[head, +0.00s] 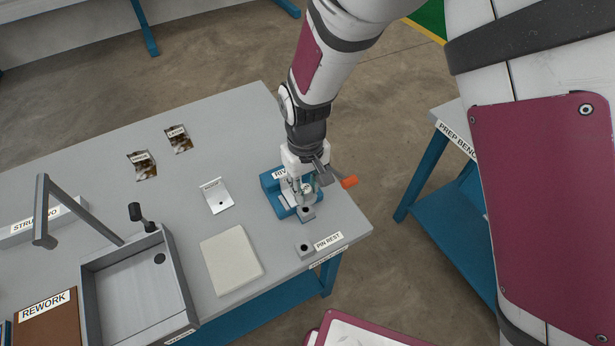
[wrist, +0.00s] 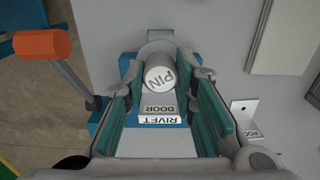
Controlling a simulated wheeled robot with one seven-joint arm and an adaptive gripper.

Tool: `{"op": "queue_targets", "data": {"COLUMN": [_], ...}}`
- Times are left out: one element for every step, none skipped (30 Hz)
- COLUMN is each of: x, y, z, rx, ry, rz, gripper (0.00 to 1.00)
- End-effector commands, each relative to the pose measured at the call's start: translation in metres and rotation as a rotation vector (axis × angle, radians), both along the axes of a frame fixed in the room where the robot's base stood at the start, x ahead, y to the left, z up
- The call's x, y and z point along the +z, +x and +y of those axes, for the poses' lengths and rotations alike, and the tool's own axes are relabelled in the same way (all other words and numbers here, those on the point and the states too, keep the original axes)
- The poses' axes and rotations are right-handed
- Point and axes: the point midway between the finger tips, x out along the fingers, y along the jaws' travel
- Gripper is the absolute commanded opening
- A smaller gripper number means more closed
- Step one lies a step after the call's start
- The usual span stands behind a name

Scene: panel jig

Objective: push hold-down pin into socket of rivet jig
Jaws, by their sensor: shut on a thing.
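The hold-down pin (wrist: 160,79) shows in the wrist view as a pale round cap marked PIN, between my fingers. My gripper (wrist: 164,85) is shut on it, a teal pad on each side. The rivet jig (head: 271,184) is a blue block at the right of the table in the head view, directly below my gripper (head: 304,190). In the wrist view the jig (wrist: 128,64) lies under the pin, with a RIVET DOOR label near it. The pin's lower end and the socket's mouth are hidden, so I cannot tell how deep the pin sits.
A lever with an orange handle (wrist: 42,44) stands beside the jig. The PIN REST block (head: 304,250) is near the table's front right corner. A metal bracket (head: 217,196) and a pale square pad (head: 231,260) lie to the left. A grey tray (head: 184,287) stands farther left.

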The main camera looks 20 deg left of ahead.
Motion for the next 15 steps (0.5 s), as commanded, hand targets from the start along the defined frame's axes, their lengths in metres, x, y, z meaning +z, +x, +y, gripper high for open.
{"op": "queue_targets", "data": {"x": [-0.0045, -0.0063, -0.0083, -0.0097, -0.0108, -0.0120, -0.0127, -0.0133, -0.0138, -0.0140, -0.0142, -0.0142, -0.0142, -0.0142, -0.0141], "y": [0.0003, 0.0002, 0.0001, 0.0001, -0.0001, -0.0002, -0.0003, -0.0004, -0.0005, -0.0006, -0.0006, -0.0006, -0.0006, -0.0006, -0.0006], "z": [0.0000, 0.0001, 0.0001, 0.0001, 0.0001, 0.0000, 0.0000, 0.0000, 0.0000, -0.0001, -0.0001, -0.0001, 0.0000, 0.0000, 0.0000], "rx": [0.001, 0.000, 0.000, 0.000, 0.000, 0.000, 0.000, 0.000, 0.000, 0.000, 0.000, 0.000, 0.000, 0.000, 0.000], "ry": [-0.001, -0.001, 0.000, 0.000, 0.000, 0.000, -0.001, -0.001, -0.001, -0.001, 0.000, 0.000, 0.000, 0.000, 0.000], "rz": [0.001, 0.001, 0.000, 0.000, 0.000, 0.000, 0.001, 0.001, 0.001, 0.001, 0.000, 0.000, 0.000, 0.000, 0.000], "gripper": [0.00, 0.00, 0.00, 0.00, 0.00, 0.00, 0.00, 0.00, 0.00, 0.00, 0.00, 0.00, 0.00, 0.00, 0.00]}}
